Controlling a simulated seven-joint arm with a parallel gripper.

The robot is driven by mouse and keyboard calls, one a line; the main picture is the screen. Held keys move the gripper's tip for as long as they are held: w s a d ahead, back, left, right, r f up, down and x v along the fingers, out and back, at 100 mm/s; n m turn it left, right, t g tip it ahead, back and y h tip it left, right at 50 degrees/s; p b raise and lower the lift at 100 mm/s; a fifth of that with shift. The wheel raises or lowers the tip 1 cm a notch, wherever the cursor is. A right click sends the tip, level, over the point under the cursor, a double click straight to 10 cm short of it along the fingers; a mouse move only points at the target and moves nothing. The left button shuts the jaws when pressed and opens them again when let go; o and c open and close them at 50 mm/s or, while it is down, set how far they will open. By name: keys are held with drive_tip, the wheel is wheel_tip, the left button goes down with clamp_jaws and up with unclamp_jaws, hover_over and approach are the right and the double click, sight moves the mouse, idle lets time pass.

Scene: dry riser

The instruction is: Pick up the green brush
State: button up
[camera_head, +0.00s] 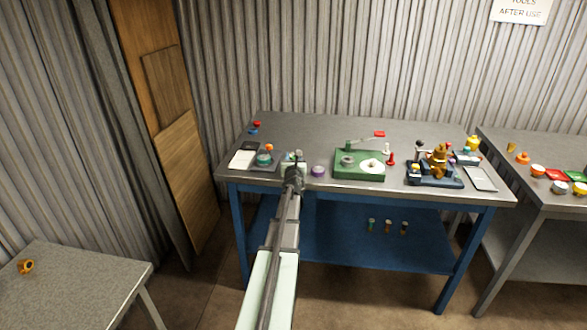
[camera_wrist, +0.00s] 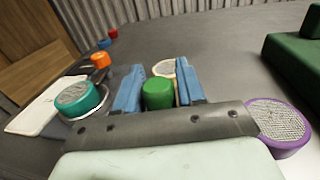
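A green cylinder with a rounded top (camera_wrist: 158,94), which looks like the green brush's handle, stands between the two blue fingers of my gripper (camera_wrist: 160,88) in the wrist view. The fingers are close on either side of it. I cannot tell whether they touch it. Its lower part is hidden behind my gripper's dark front edge. A pale round piece (camera_wrist: 163,68) shows just behind it; I cannot tell whether it belongs to it. In the head view my gripper (camera_head: 294,160) is low over the front left part of the workbench (camera_head: 300,128), and it largely hides the green piece.
A teal round piece with a mesh top (camera_wrist: 80,97) is close on the left, with an orange piece (camera_wrist: 99,60) behind it. A purple mesh-topped piece (camera_wrist: 278,125) is close on the right. A green machine base (camera_head: 358,172) stands farther right. The bench's back left is mostly clear.

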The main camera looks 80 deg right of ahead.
drive_tip(key=c, duration=0.6)
drive_tip(key=shift+r, duration=0.1)
